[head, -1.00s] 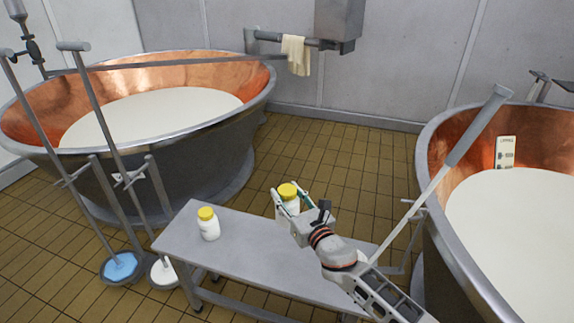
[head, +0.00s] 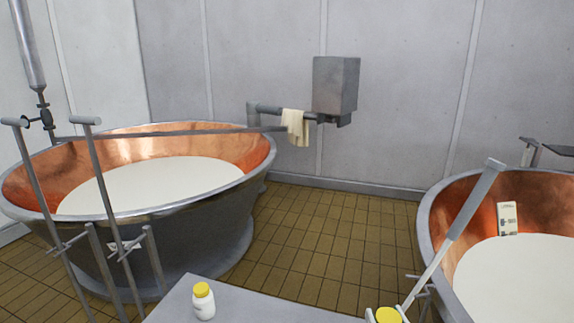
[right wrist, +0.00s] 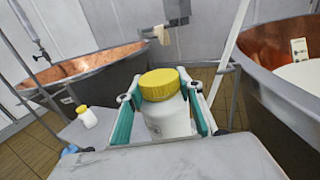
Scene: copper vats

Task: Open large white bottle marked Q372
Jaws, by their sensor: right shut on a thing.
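A white bottle with a yellow lid (right wrist: 160,84) is between the fingers of my right gripper (right wrist: 160,98) in the right wrist view. The green finger pads are shut on either side of its white body, and the lid stands above them. In the head view only its yellow lid (head: 386,315) shows at the bottom edge. A second white bottle with a yellow lid (head: 204,302) stands upright on the grey table (head: 250,308). It also shows in the right wrist view (right wrist: 87,118). I cannot read a mark on either bottle. My left gripper is out of view.
A copper vat (head: 140,225) of white liquid stands at the left, with upright metal poles (head: 112,220) before it. Another copper vat (head: 438,225) stands at the right, with a slanted pole (head: 455,232) beside it. Tiled floor (head: 330,240) lies open between them.

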